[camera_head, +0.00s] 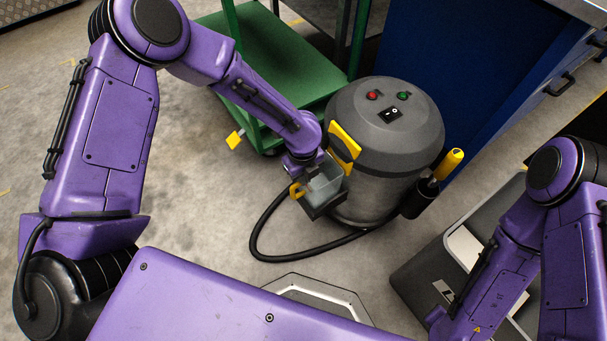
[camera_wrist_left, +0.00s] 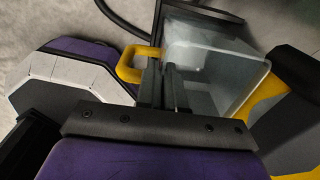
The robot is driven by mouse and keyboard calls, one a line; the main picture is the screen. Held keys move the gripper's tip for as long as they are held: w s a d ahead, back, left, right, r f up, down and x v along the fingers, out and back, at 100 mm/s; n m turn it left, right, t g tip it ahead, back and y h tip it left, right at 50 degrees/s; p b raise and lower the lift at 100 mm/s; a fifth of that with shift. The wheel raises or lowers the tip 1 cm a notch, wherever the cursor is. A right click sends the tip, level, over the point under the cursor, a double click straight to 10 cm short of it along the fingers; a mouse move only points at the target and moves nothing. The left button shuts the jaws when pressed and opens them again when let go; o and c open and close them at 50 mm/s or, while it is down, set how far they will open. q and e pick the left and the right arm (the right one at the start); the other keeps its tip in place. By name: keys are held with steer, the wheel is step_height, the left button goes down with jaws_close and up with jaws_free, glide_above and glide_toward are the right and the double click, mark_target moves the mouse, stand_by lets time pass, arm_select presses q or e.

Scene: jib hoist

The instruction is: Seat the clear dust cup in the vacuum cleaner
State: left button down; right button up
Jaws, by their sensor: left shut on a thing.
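The grey vacuum cleaner (camera_head: 372,200) stands on the floor, with a yellow latch piece (camera_head: 343,143) on its near left side. The clear dust cup (camera_head: 326,184) has a dark base and a yellow handle (camera_head: 296,190), and is in front of that side. My left gripper (camera_head: 302,178) is shut on the dust cup at its handle. In the left wrist view the fingers (camera_wrist_left: 164,88) close by the yellow handle (camera_wrist_left: 136,66), with the clear cup (camera_wrist_left: 212,68) beyond. I cannot tell whether the cup touches the vacuum. My right gripper is outside the picture.
A black hose (camera_head: 262,238) loops over the floor before the vacuum. A green cart (camera_head: 275,65) stands behind, and a blue cabinet (camera_head: 460,60) is at the back right. A dark case (camera_head: 418,272) lies at right, near my right arm. Floor at left is clear.

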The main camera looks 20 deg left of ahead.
arm_select(q)
steer(key=shift+w+d+r, duration=0.1)
steer(key=shift+w+d, duration=0.05)
steer(key=shift+w, duration=0.2)
steer(key=c, duration=1.2)
jaws_free()
steer(key=shift+o, duration=1.3)
steer(key=shift+s+f, duration=0.15)
steer(key=shift+f, duration=0.05)
step_height(320, 180, up, 7)
steer(key=p, duration=0.7)
steer(key=shift+p, duration=0.35)
steer(key=shift+s, duration=0.15)
